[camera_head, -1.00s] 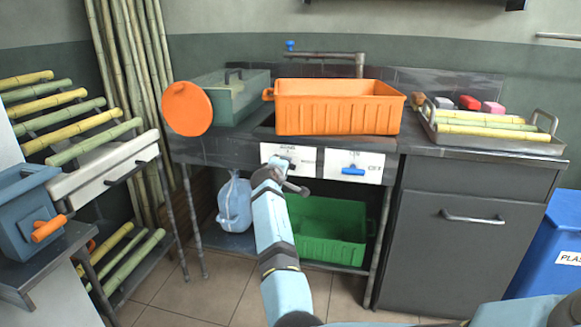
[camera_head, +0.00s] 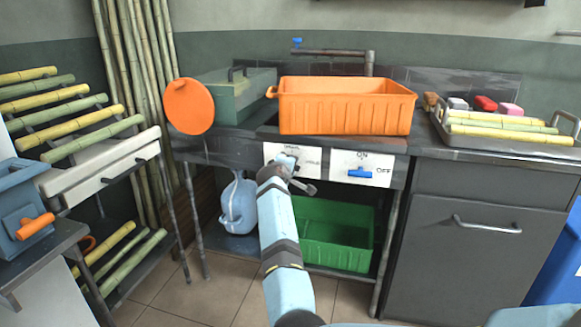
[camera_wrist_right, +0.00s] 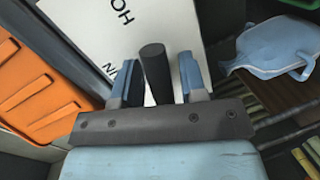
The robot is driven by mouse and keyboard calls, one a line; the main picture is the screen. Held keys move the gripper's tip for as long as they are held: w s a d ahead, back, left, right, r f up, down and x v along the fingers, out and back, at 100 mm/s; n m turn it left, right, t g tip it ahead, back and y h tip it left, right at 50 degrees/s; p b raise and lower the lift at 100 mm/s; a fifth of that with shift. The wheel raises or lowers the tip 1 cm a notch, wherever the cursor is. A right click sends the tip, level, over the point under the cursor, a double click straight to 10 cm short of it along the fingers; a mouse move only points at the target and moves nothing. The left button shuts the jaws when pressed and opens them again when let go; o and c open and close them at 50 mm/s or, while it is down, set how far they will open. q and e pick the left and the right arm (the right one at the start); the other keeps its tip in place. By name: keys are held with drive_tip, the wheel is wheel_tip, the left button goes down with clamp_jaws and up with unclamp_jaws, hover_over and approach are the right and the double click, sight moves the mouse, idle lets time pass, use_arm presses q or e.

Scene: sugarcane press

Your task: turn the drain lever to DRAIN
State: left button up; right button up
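The drain lever is a dark grey bar, seen in the right wrist view (camera_wrist_right: 154,68) between my right gripper's (camera_wrist_right: 158,72) two blue fingers. The fingers are apart, one on each side of the bar, and some gap shows on the right side; I cannot tell if the left finger touches it. In the head view my right gripper (camera_head: 284,168) is at the white lever panel (camera_head: 311,154), below the orange crate, and largely hides the lever. The panel has a label at its top and HOLD at its right. Which setting the lever points to is unclear. My left gripper is out of view.
A white panel with a blue switch (camera_head: 360,173), marked ON and OFF, is just right. The orange crate (camera_head: 345,108) stands above, the green crate (camera_head: 345,240) below. A blue jug (camera_head: 238,205) stands left under the counter. A grey cabinet (camera_head: 450,250) is at the right.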

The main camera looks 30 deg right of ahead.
drive_tip(key=c, duration=0.6)
